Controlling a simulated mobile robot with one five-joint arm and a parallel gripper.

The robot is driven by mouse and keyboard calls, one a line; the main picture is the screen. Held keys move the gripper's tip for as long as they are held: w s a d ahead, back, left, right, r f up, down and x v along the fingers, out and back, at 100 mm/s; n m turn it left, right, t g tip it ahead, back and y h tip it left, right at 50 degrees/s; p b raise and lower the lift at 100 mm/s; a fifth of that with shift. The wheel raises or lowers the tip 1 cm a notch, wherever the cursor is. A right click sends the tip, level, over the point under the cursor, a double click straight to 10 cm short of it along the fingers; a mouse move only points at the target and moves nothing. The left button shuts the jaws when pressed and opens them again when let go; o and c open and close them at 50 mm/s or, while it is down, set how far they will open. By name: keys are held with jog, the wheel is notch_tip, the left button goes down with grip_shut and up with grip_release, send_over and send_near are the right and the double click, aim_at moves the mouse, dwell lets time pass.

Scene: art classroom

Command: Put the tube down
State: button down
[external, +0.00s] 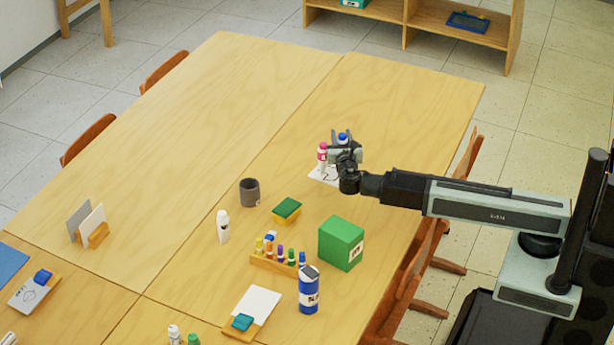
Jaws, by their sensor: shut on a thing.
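My gripper (344,151) is over the far right part of the wooden table. It is shut on a blue-capped tube (342,137), whose top shows between the fingers; the gripper hides most of its body. A white tube with a pink cap (323,154) is just left of the gripper, close beside it. A white sheet or card (320,175) with dark marks lies below them. I cannot tell whether the held tube touches the sheet or the table.
Nearer on the table (260,100) are a grey mug (250,192), a green sponge (287,210), a green box (341,243), a rack of small bottles (270,262), a white bottle (223,228) and a blue bottle (309,293). The far table is clear. Chairs line the right edge.

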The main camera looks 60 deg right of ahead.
notch_tip(320, 180, down, 4)
jog(key=b, duration=0.3)
jog(key=shift+f+b, duration=0.1)
jog(key=shift+b, duration=0.25)
jog(key=shift+r, duration=0.3)
jog(key=shift+f, duration=0.25)
jog(key=c, duration=1.3)
grip_release()
jog(key=shift+r, duration=0.1)
jog(key=shift+r+p, duration=0.15)
jog(key=shift+p, duration=0.15)
jog(key=v, duration=1.2)
